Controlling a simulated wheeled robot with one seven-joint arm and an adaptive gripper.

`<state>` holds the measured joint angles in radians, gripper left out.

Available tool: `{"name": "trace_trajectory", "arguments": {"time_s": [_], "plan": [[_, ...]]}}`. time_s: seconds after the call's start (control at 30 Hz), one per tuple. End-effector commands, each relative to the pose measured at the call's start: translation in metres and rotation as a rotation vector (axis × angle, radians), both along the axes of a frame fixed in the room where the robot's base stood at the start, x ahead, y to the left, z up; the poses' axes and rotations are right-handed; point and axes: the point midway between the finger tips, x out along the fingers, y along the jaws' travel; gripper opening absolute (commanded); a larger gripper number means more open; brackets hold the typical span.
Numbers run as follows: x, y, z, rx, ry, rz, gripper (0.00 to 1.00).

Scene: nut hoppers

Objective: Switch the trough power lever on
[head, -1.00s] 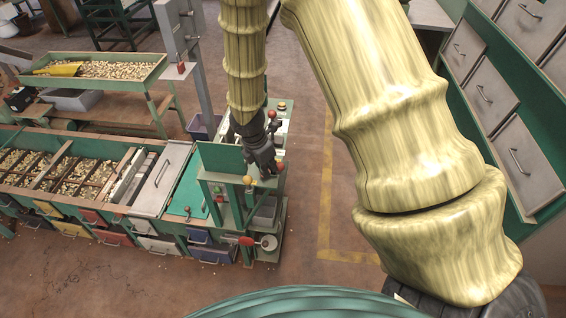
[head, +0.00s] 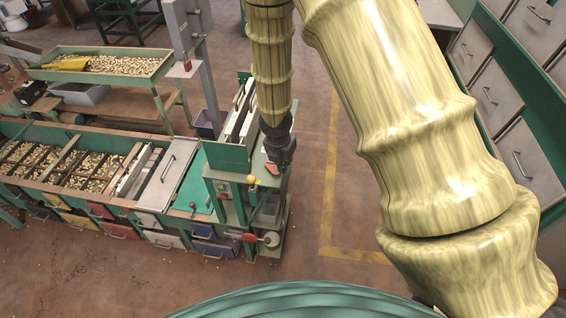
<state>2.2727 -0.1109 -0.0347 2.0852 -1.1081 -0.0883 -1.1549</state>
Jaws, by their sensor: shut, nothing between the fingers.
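My gripper (head: 277,166) is dark and points down at the right end of the green trough bench (head: 222,208), beside a small green stand. It is shut, small in view and partly merged with my forearm's dark end. An orange-red piece (head: 271,168) shows right at the fingertips; I cannot tell if they touch. A yellow knob (head: 252,180) stands just left of it on the stand. A red-handled lever (head: 243,237) with a round grey disc is low on the stand's front. I cannot tell which of these is the trough power lever.
The trough (head: 72,143) with nuts in compartments runs left, with coloured drawers (head: 118,231) below. A nut tray (head: 105,52) on a table stands behind. A grey post (head: 209,95) carries a box with a red part. The floor (head: 306,215) to the right is clear.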

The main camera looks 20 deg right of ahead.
Motion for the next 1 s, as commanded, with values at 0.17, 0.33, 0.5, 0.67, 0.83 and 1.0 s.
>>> {"name": "trace_trajectory", "arguments": {"time_s": [0.17,0.33,0.5,0.67,0.83,1.0], "plan": [[0.000,-0.001,0.000,0.000,0.000,-0.001,0.00],[0.000,-0.001,0.000,-0.001,0.001,-0.001,0.00],[0.000,-0.001,0.000,-0.001,0.001,-0.001,0.00],[0.000,-0.001,0.004,-0.001,0.001,-0.001,0.00],[-0.001,0.001,0.014,0.000,0.000,-0.002,0.00],[-0.004,0.002,0.030,0.000,0.000,-0.002,0.00]]}}
